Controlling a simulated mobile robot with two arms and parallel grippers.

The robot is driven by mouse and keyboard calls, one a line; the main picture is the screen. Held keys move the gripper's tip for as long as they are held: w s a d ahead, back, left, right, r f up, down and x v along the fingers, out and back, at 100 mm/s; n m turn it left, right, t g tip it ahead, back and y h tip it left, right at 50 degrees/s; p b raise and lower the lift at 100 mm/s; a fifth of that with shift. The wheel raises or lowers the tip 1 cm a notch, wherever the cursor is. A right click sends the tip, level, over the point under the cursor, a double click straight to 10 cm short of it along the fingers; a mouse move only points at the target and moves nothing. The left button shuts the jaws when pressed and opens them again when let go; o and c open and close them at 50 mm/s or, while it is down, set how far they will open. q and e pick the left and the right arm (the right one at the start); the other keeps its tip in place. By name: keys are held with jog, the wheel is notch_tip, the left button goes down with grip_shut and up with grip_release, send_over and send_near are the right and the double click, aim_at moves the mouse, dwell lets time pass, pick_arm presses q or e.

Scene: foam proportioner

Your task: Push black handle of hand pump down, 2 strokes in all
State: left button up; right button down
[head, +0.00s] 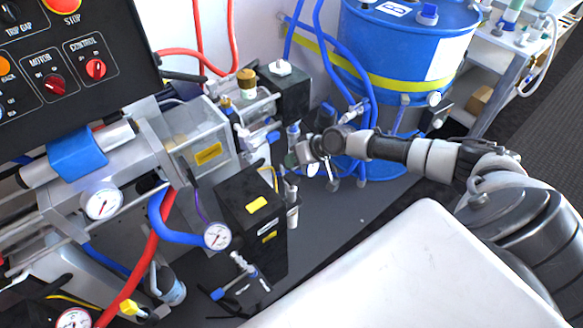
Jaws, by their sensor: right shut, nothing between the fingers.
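A slim silver upright cylinder, which looks like the hand pump (293,204), stands beside the black box in the middle of the head view. Its black handle cannot be made out clearly; my gripper covers the area above the cylinder. My right gripper (301,154) comes in from the right and is just above the cylinder's top. Its fingers are shut with nothing held. I cannot tell whether it touches the handle. My left gripper is not in view.
A black box (238,207) with yellow labels stands left of the pump. A blue drum (400,50) with hoses is behind. The machine with gauges and a control panel (70,60) fills the left. Bare grey base (325,225) lies right of the pump.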

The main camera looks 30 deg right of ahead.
aim_at(293, 175)
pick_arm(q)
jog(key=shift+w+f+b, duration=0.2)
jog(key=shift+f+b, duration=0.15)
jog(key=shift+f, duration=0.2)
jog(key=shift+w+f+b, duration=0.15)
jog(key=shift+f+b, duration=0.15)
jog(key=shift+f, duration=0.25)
pick_arm(e)
jog(key=shift+f, duration=1.3)
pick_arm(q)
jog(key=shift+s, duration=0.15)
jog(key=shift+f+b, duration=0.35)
pick_arm(e)
jog(key=shift+f, duration=0.35)
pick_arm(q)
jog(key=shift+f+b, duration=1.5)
pick_arm(e)
jog(key=shift+s+f, duration=0.1)
jog(key=shift+f, duration=1.65)
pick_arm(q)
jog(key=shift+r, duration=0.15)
pick_arm(e)
jog(key=shift+r, duration=0.1)
pick_arm(q)
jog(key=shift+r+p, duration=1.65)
jog(key=shift+p, duration=0.15)
pick_arm(e)
jog(key=shift+r, duration=2.05)
jog(key=shift+r, duration=0.1)
